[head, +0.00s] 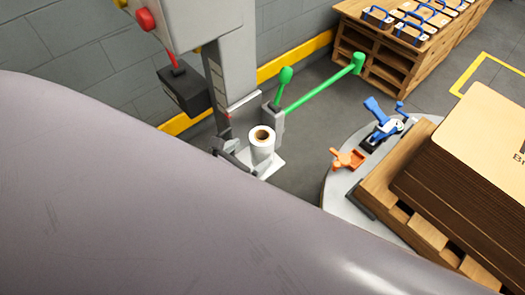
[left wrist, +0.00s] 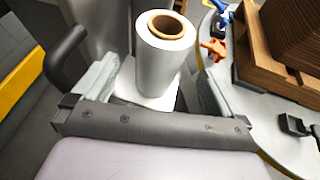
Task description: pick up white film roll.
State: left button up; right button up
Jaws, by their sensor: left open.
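The white film roll (head: 262,146) stands upright on a pale plate (head: 272,167) at the foot of a grey column. Its brown cardboard core faces up. In the left wrist view the roll (left wrist: 163,62) is upright just beyond my left gripper (left wrist: 158,82), whose grey fingers are open and spread to either side of it. I see no clear contact between them. In the head view only a small dark part of the left gripper (head: 236,157) shows, beside the roll; my large arm link hides the rest. My right gripper is not in view.
The grey column (head: 232,75) rises behind the roll. A green bar (head: 318,86) is beside it. To the right, a round grey platform (head: 338,200) bears a wooden pallet with cardboard (head: 490,130), a blue tool (head: 380,120) and an orange tool (head: 347,159). A wooden shelf stands behind.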

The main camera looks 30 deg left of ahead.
aim_at(262, 139)
pick_arm(q)
jog(key=shift+b+x, duration=0.55)
jog(key=shift+x, duration=2.8)
jog(key=shift+r, duration=0.1)
jog(key=c, duration=1.3)
jog(key=shift+c, duration=0.2)
jog(key=shift+r, duration=0.1)
